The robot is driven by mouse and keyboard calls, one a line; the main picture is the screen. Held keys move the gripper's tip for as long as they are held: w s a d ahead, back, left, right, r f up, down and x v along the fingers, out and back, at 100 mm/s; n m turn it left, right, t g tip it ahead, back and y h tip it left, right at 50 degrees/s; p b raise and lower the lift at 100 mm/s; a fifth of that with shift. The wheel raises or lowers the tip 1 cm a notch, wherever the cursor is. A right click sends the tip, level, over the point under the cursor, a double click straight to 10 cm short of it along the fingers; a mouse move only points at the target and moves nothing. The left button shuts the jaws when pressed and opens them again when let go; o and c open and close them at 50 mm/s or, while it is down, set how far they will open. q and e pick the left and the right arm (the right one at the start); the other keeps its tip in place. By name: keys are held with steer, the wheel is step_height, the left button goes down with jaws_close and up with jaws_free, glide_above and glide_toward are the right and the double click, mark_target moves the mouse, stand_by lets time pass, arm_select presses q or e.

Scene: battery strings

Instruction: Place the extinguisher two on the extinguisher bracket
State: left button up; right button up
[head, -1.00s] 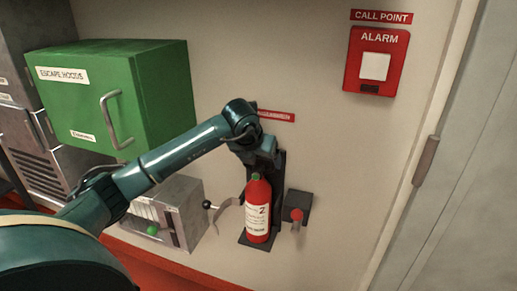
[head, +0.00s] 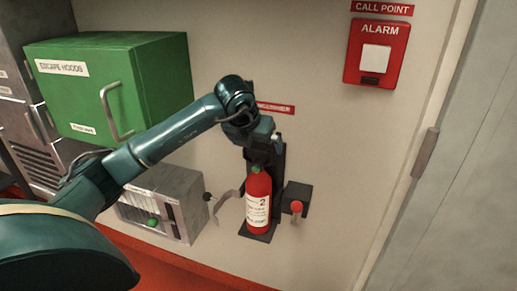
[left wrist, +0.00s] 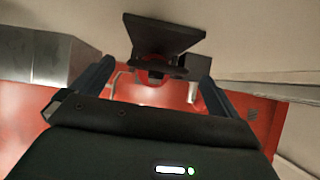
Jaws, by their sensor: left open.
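The red extinguisher two (head: 258,205), with a white label marked 2 and a green top, stands upright on the base plate of the black extinguisher bracket (head: 279,185). The bracket's curved strap (head: 226,204) hangs open to the left. My left gripper (head: 265,148) is at the bracket's top, just above the extinguisher; its fingers are largely hidden in the head view. In the left wrist view the gripper (left wrist: 153,90) is open, with nothing clearly between its fingers. A black bracket part (left wrist: 165,38) shows beyond them. My right gripper is out of view.
A green escape hoods box (head: 155,85) is on the left, above a grey metal box (head: 170,205) with a green knob. A black block with a red knob (head: 297,207) sits right of the bracket. A red alarm (head: 377,55) is on the wall at upper right.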

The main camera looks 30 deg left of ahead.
arm_select(q)
steer(key=a+v, duration=0.1)
steer(key=v, duration=0.6)
steer(key=s+d+f+m+g+h, duration=0.1)
steer(key=s+d+f+m+h, duration=0.25)
steer(key=d, duration=0.55)
steer(key=s+d+f+g+h, duration=0.2)
steer(key=d+f+h, duration=0.35)
steer(key=d, duration=0.45)
steer(key=s+d+r+n+h, duration=0.4)
steer(key=s+d+h, duration=0.3)
steer(key=d+h, duration=0.45)
steer(key=w+a+f+n+t+y, duration=0.1)
steer(key=a+f+n+t+y, duration=0.25)
steer(key=n+t, duration=0.55)
steer(key=w+a+f+n+t+y, duration=0.15)
steer(key=n+t+y, duration=0.4)
steer(key=n, duration=0.65)
steer(key=s+a+f+n+g+y, duration=0.1)
steer(key=s+f+n+g+y, duration=0.1)
steer(key=s+f+n, duration=0.3)
steer(key=s+a+f+n+g+y, duration=0.1)
steer(key=s+f+n+g+y, duration=0.2)
steer(key=f, duration=0.9)
steer(key=s+n+g, duration=0.1)
steer(key=s+n, duration=0.1)
steer(key=shift+s+a+f, duration=0.2)
steer(key=shift+s+a, duration=0.1)
steer(key=shift+a, duration=0.05)
